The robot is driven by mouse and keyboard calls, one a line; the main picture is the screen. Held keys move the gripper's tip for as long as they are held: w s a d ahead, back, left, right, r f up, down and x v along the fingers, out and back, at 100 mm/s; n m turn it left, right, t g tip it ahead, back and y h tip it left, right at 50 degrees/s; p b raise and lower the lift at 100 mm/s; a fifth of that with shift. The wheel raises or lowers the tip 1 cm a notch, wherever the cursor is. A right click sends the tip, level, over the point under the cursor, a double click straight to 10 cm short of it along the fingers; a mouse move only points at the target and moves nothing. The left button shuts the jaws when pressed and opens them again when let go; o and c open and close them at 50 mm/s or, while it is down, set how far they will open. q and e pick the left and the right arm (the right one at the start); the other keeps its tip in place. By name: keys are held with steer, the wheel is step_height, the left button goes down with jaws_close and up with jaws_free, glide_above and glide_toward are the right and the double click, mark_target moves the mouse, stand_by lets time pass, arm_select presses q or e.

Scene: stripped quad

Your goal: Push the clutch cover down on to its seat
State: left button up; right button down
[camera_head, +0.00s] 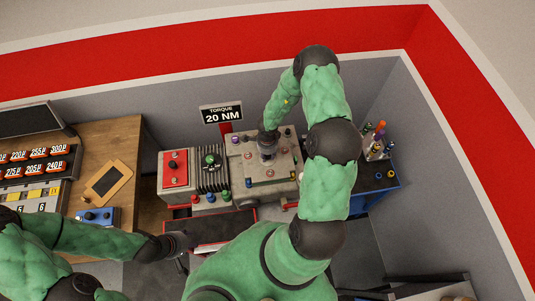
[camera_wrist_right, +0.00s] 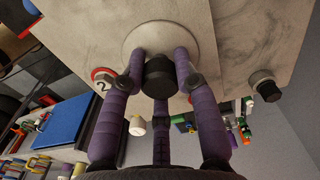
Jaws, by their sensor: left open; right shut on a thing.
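The engine block (camera_head: 248,178) stands by the back wall with a pale grey top. My right gripper (camera_head: 268,154) comes down over it from above. In the right wrist view its purple fingers (camera_wrist_right: 160,72) are closed around a black knob (camera_wrist_right: 160,84). Behind the knob is a round pale disc, which looks like the clutch cover (camera_wrist_right: 150,32). The disc lies close against a pale flat face; I cannot tell whether a gap is left under it. My left gripper (camera_head: 184,242) is open and empty, low at the left, apart from the block.
A red-topped unit (camera_head: 174,170) and a finned block (camera_head: 211,178) stand left of the engine block. A wooden bench (camera_head: 118,150) is further left. A blue cart (camera_head: 384,200) with bottles stands at the right. A torque sign (camera_head: 221,113) reads 20 NM.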

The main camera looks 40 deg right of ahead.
steer(key=shift+f, duration=0.55)
steer(key=c, duration=0.9)
jaws_free()
steer(key=shift+o, duration=0.2)
step_height(320, 180, up, 12)
